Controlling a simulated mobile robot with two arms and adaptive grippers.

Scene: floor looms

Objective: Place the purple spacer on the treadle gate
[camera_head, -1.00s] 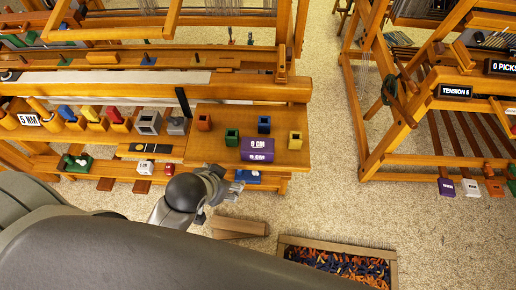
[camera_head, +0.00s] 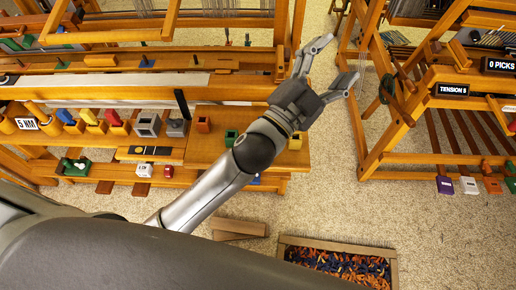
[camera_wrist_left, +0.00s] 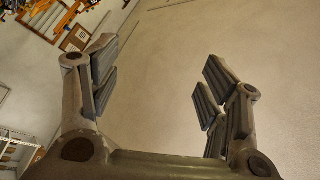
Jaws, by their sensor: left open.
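My left gripper (camera_head: 334,63) is raised at the right end of the near loom, fingers spread and empty. The left wrist view also shows its fingers (camera_wrist_left: 155,82) wide apart, with only a bare pale surface between them. The purple spacer is not visible now; my left arm covers the part of the wooden shelf (camera_head: 204,150) where a purple block labelled in CM showed earlier. I cannot tell which part is the treadle gate. My right gripper is not in view.
An orange cup (camera_head: 203,125), a green cup (camera_head: 231,137) and a yellow cup (camera_head: 294,143) stand on the shelf. A second loom (camera_head: 375,150) stands at right, with coloured tags (camera_head: 469,187) below. A bin of yarn scraps (camera_head: 340,262) lies on the floor.

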